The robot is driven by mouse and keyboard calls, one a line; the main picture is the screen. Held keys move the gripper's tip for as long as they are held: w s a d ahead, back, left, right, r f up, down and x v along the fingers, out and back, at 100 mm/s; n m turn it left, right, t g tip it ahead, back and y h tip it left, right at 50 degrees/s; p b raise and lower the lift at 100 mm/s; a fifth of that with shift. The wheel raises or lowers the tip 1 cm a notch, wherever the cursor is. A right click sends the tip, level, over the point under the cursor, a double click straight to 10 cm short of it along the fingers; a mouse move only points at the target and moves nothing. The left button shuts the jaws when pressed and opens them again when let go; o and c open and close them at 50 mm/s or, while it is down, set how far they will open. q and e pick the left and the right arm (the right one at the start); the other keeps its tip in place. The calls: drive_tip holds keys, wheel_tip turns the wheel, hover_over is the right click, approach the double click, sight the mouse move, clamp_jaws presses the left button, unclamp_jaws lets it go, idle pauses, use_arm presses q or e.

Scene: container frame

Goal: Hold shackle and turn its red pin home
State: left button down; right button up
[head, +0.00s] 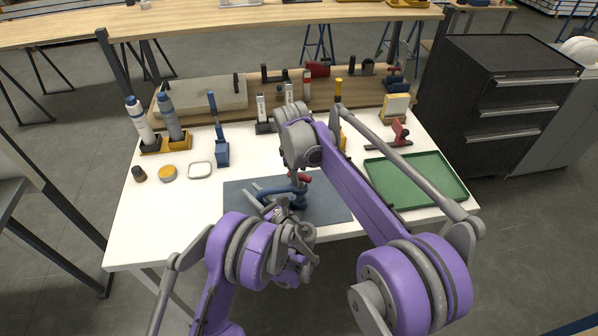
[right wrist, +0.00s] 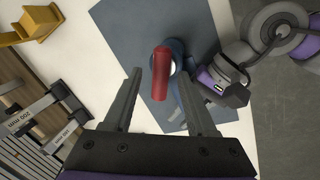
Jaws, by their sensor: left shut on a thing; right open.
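The blue shackle (head: 289,189) is held over the dark grey mat (head: 334,207), near the front of the white table. Its red pin (head: 304,177) shows beside the blue body; in the right wrist view the red pin (right wrist: 161,74) points toward the camera, with part of the blue shackle (right wrist: 179,51) behind it. My left gripper (head: 268,203) is shut on the shackle from the front left. My right gripper (right wrist: 159,79) is open, its fingers on either side of the pin with gaps visible. In the head view my right arm hides that gripper. How far the pin is threaded cannot be told.
A green tray (head: 455,187) lies at the right, with a red-handled tool behind it. Tools line a wooden board at the back.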

drive_tip(key=v, duration=1.2)
use_arm(q)
drive_tip(key=c, duration=0.5)
unclamp_jaws()
